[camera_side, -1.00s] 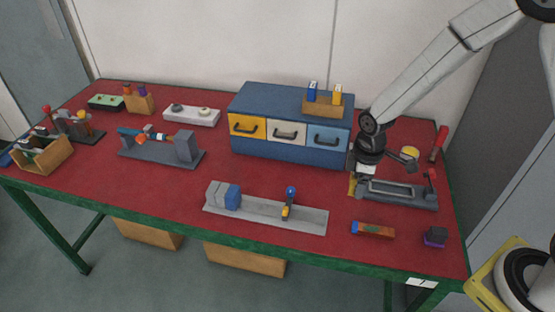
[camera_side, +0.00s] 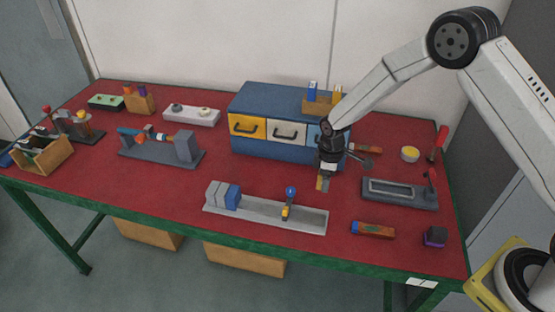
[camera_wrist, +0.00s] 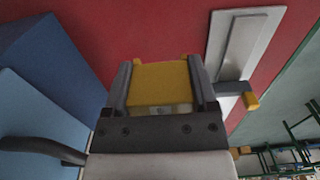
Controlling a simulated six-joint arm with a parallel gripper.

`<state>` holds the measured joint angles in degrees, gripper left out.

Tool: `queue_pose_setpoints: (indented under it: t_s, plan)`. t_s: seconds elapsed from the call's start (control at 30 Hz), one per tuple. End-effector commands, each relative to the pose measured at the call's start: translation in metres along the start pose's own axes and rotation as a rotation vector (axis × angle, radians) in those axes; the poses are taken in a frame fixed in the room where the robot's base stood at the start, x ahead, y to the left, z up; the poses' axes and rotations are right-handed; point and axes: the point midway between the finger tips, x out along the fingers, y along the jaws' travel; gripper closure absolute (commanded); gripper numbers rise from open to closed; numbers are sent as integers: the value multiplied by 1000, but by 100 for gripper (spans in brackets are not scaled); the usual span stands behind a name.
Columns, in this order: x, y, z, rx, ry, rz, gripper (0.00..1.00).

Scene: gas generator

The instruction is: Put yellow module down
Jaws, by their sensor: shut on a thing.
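My gripper (camera_side: 323,185) is shut on the yellow module (camera_wrist: 160,83). In the wrist view the module sits between the two dark fingers. In the side view only a small yellow part of the module (camera_side: 320,184) shows below the fingers. It appears above the red tabletop, in front of the blue drawer unit's right end; I cannot tell whether it touches the table.
The blue drawer unit (camera_side: 262,100) stands close behind my gripper. A grey fixture with a red handle (camera_side: 400,192) is to the right. An orange-and-blue piece (camera_side: 373,230) and a dark purple block (camera_side: 435,237) lie front right. Bare red table lies around the rail.

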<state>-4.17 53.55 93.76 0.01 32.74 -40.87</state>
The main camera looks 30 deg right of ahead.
Motion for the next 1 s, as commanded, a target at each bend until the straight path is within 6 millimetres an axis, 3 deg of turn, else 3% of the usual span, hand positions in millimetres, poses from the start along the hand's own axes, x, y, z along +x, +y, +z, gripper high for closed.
queue_pose_setpoints:
  t_s: [0.47,0.8,1.0]
  plan:
    - [11,6,-6,0,0,0,100]
    - [40,8,-9,0,0,0,100]
    - [44,8,-9,0,1,1,100]
